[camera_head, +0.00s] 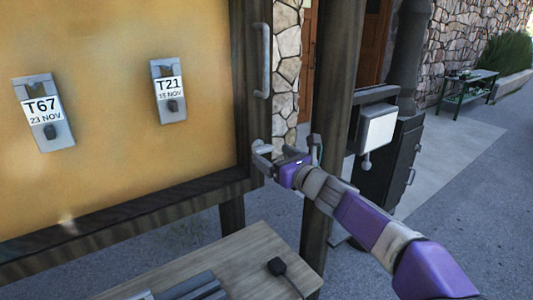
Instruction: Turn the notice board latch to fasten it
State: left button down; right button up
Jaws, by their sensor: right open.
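The notice board (110,145) fills the left side, a yellow panel in a dark wood frame. A grey vertical handle (262,60) is fixed on the frame's right edge. My right gripper (262,155), on a purple and grey arm from the lower right, is open at the lower right edge of the frame, below the handle. I cannot make out the latch apart from the grey fingers; it may be hidden by them. Whether the fingers touch anything is unclear. My left gripper is not in view.
Two tags, T67 (41,110) and T21 (168,90), hang on the panel. A wooden table (240,245) with a black plug (277,266) stands below. A dark post (335,110) and a white box (378,130) are close to my right arm.

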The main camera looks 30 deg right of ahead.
aim_at(266, 150)
jog(key=shift+w+a, duration=0.2)
jog(key=shift+w, duration=1.75)
jog(key=c, duration=1.1)
jog(key=shift+o, duration=0.2)
